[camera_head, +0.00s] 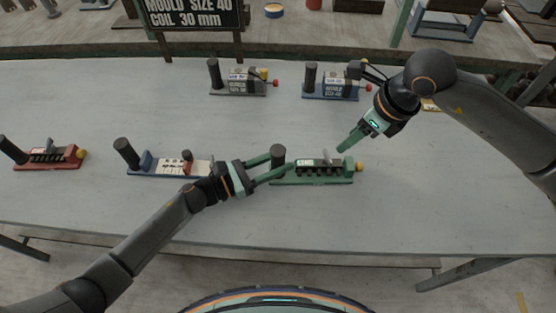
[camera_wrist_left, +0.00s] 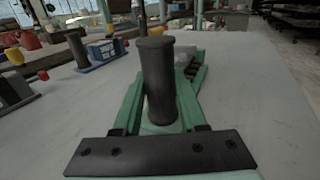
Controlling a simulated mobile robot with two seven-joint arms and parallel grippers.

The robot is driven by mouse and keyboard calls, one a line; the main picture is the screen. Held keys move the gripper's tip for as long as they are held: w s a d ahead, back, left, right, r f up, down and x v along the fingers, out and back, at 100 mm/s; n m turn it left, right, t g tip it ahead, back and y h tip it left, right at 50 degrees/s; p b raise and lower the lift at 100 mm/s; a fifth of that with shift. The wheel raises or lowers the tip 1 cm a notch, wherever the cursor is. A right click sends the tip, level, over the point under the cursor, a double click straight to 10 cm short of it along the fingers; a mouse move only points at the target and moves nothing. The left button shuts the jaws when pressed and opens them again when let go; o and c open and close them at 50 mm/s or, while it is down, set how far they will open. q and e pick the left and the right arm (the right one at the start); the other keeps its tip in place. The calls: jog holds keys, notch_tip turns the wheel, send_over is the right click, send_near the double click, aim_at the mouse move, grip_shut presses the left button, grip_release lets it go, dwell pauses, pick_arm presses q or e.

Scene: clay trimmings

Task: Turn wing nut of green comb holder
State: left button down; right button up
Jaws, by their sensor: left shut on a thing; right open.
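The green comb holder (camera_head: 315,181) sits on the grey table, with a black upright handle at its left end, a dark toothed comb (camera_head: 318,168) in its middle and a yellow knob (camera_head: 359,167) at its right end. A small grey upright piece (camera_head: 327,156) stands behind the comb; I cannot tell if it is the wing nut. My left gripper (camera_head: 278,164) is shut on the black handle (camera_wrist_left: 158,80), one green finger on each side. My right gripper (camera_head: 344,146) is open and empty, above the holder's right part, apparently apart from it.
A blue holder (camera_head: 140,171) stands left of my left gripper, and a red one (camera_head: 45,163) at the far left. A grey device (camera_head: 238,82) and another blue one (camera_head: 330,84) stand behind. A sign (camera_head: 193,13) stands at the back. The table's front is clear.

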aim_at(328, 155)
jog(key=shift+c, duration=0.7)
jog(key=w+a+r+m+g+h, duration=0.3)
jog(key=m, duration=0.4)
jog(key=f, duration=1.2)
jog(key=shift+s+a+f, duration=0.1)
jog(key=shift+s, duration=0.1)
grip_shut()
